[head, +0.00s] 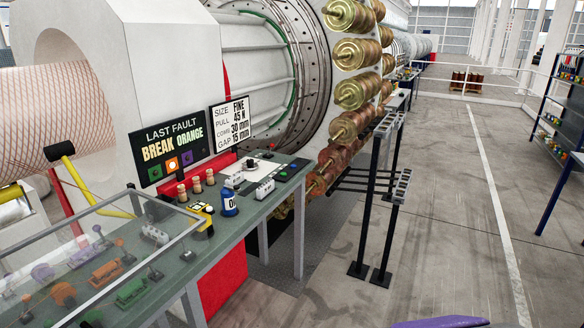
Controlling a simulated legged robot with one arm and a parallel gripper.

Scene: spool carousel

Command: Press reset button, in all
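No button carries a readable reset label, so I cannot tell which one is the reset button. A yellow box with small buttons (202,214) sits on the grey-green bench (240,215), left of a blue bottle (230,203). A dark panel with small coloured buttons (288,170) lies at the bench's far right end. A black sign (172,146) behind the bench reads "LAST FAULT BREAK ORANGE" above coloured icons, the orange one brightest. A white-faced sign (233,122) reads size fine, pull 45 N, comb 30 mm, gap 15 mm. My gripper is not in view.
A clear-covered case (110,262) with coloured tools fills the bench's near left. A carousel of brass spools (357,92) stands behind, with a black post stand (375,200) before it. Shelves (565,130) stand at right. The floor (450,220) between is clear.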

